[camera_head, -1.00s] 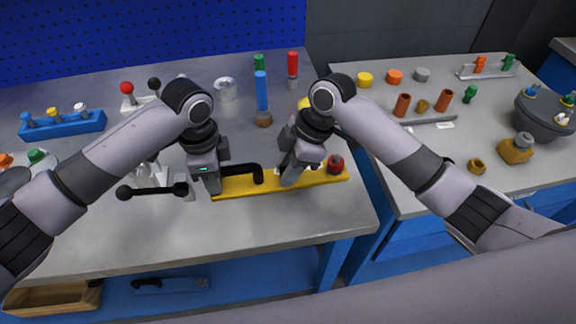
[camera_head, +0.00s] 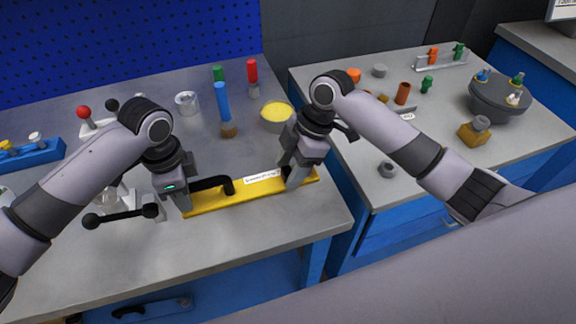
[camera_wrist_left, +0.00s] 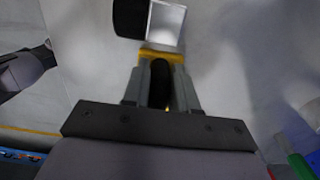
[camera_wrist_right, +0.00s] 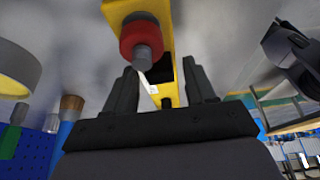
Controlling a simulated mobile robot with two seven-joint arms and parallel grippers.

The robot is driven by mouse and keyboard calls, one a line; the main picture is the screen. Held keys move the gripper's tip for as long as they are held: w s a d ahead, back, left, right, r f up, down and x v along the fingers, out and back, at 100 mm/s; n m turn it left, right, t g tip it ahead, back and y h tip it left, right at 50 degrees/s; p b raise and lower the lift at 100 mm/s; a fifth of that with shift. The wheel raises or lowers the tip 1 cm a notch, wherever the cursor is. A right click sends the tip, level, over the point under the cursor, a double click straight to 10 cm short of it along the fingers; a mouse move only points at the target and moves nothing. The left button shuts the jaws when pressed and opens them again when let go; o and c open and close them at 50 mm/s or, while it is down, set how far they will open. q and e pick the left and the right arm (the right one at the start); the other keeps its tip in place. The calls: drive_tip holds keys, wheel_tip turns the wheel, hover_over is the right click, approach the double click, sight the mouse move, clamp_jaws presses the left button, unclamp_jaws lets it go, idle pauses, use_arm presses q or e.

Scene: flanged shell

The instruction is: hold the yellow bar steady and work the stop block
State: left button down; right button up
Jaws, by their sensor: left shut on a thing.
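The yellow bar (camera_head: 240,197) lies on the grey bench, with a white label and a black arched handle (camera_head: 212,184) at its left part. My left gripper (camera_head: 183,205) is shut on the handle; the left wrist view shows the black grip (camera_wrist_left: 160,85) between its fingers. My right gripper (camera_head: 291,182) is low over the bar's right end. In the right wrist view its fingers are apart, with the bar (camera_wrist_right: 167,45) beyond them. A red-collared knob with a grey tip (camera_wrist_right: 141,40) stands on the bar near the left finger. The head view hides this knob; I cannot tell whether it is the stop block.
Behind the bar stand a yellow-topped round tin (camera_head: 276,116), a blue-handled piece (camera_head: 222,102) and a grey ring (camera_head: 187,103). A clamp with a black-knobbed lever (camera_head: 120,217) stands left of my left gripper. The bench front is clear. A second bench (camera_head: 400,190) lies right.

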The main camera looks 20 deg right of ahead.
drive_tip(key=v, duration=1.2)
use_arm(q)
drive_tip(key=c, duration=0.8)
unclamp_jaws()
drive_tip(key=shift+r, duration=0.1)
